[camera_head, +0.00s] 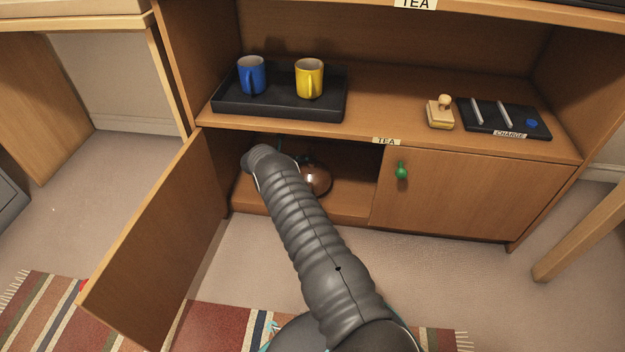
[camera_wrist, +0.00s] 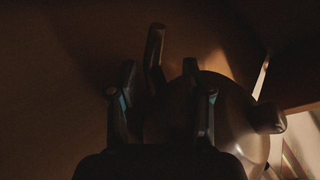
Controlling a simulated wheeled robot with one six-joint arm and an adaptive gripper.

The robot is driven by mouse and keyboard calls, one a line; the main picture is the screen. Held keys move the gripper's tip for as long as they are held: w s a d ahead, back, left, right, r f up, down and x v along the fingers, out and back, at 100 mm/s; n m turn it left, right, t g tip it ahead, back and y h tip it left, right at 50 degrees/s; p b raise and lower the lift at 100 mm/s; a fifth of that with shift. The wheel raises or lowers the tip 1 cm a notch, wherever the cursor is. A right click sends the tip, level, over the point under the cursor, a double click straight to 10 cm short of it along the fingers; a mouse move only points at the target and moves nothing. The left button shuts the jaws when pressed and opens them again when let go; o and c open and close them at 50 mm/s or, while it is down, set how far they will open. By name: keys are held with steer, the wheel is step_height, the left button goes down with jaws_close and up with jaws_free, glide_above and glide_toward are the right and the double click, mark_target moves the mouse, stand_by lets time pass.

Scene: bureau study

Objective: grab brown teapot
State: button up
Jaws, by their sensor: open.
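The brown teapot (camera_head: 318,179) stands inside the open left compartment of the low cabinet, partly hidden behind my arm in the head view. In the wrist view its rounded, glossy body (camera_wrist: 238,120) lies behind and to the right of my gripper (camera_wrist: 160,95), with a dark stub sticking out at its right. My gripper is open, with its fingers apart and the right finger in front of the teapot body. A dark upright piece shows between and beyond the fingers; I cannot tell if it is the handle. The view is dim, and contact cannot be told.
The left cabinet door (camera_head: 150,245) stands open; the right door (camera_head: 470,200) with a green knob is closed. The shelf above holds a black tray (camera_head: 230,108) with blue and yellow mugs, a stamp (camera_head: 440,116) and a charging pad (camera_head: 515,122). The compartment is tight around my arm.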

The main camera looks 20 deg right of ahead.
steer(key=shift+d+f, duration=0.2)
steer(key=shift+d, duration=0.45)
steer(key=shift+c, duration=0.3)
jaws_close()
steer(key=shift+r, duration=0.1)
